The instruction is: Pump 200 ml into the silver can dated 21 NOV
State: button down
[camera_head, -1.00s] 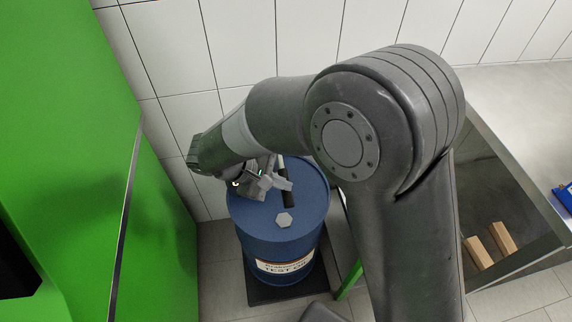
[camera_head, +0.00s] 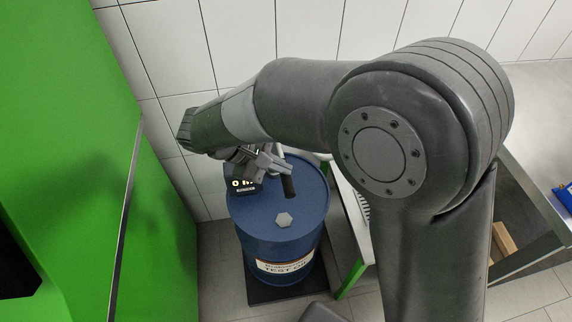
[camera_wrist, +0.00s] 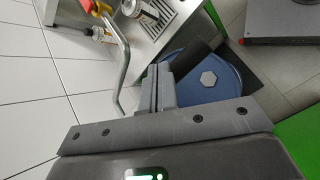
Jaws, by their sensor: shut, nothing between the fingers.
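The blue drum (camera_head: 275,243) labelled test oil stands upright on a dark base, and its lid shows in the wrist view (camera_wrist: 222,84). A small display (camera_head: 243,184) above the drum begins with 0; the rest is partly covered. My gripper (camera_head: 284,166) is over the drum top beside a dark pump handle (camera_head: 290,187); the wrist view also shows my gripper (camera_wrist: 161,76), shut and empty. A bent grey pipe (camera_wrist: 121,60) rises left of it. A can with a pale label (camera_wrist: 139,8) stands near a drip grate; its date is unreadable.
A green cabinet (camera_head: 75,130) stands at the left, with a tiled wall behind. A metal bench with a grate (camera_wrist: 180,8) lies right of the drum. Small bottles (camera_wrist: 98,32) and a red and yellow object (camera_wrist: 88,6) are at the wrist view's upper left. Wooden blocks (camera_head: 503,240) lie at the right.

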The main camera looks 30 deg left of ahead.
jog(key=shift+w+a+r, duration=0.15)
jog(key=shift+r, duration=1.85)
jog(key=r, duration=0.5)
jog(key=shift+w+a, duration=0.2)
